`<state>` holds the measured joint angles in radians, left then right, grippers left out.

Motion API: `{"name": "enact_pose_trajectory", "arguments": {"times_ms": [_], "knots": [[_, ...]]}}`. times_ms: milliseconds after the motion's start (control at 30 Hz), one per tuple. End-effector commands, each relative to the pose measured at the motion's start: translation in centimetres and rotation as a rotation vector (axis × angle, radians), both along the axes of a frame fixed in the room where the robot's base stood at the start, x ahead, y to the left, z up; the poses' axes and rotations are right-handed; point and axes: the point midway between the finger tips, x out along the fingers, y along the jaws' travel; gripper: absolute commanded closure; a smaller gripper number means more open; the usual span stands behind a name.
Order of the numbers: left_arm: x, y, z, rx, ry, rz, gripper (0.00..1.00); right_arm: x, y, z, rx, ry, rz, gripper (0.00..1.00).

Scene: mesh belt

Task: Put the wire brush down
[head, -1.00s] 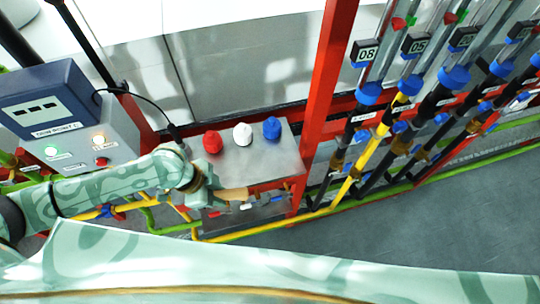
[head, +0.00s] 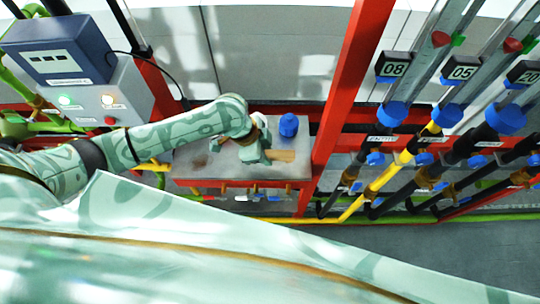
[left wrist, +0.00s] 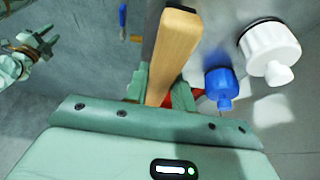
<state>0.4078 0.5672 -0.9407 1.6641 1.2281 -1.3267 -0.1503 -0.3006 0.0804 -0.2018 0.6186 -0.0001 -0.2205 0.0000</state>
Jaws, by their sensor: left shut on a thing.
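The wire brush (head: 284,155) shows as a wooden bar over the front right part of the metal shelf (head: 235,168). My left gripper (head: 266,150) is shut on it. In the left wrist view the wooden part of the brush (left wrist: 174,52) stands out from between the left fingers (left wrist: 160,96). Its bristles cannot be made out. I cannot tell whether the brush touches the shelf. My right gripper (left wrist: 36,48) shows at the upper left of the left wrist view, away from the shelf, with its fingers apart and empty.
A blue knob (head: 289,126) stands on the shelf just behind the brush. A white knob (left wrist: 272,50) shows in the left wrist view. A red post (head: 345,90) rises right of the shelf; a control box (head: 95,100) is at left.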

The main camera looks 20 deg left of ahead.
Motion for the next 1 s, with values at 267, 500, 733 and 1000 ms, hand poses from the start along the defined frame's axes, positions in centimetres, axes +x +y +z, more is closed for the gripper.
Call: {"name": "enact_pose_trajectory", "arguments": {"times_ms": [267,500,733,1000], "knots": [[2.4,-0.4,-3.0,-0.001,-0.001,0.0,0.96,0.5,-0.6,-0.9,-0.008,-0.007,-0.003,0.64],[2.6,-0.4,-6.1,0.001,-0.002,0.001,0.96,0.1,-0.3,-1.6,-0.003,-0.002,-0.003,0.64],[2.6,-0.3,-6.1,0.001,-0.003,-0.001,0.96,0.1,0.5,-1.5,0.006,-0.002,-0.003,0.64],[2.6,-0.3,-6.4,0.001,-0.003,0.0,0.53,0.1,0.5,-1.7,0.007,-0.001,-0.002,0.64]]}}
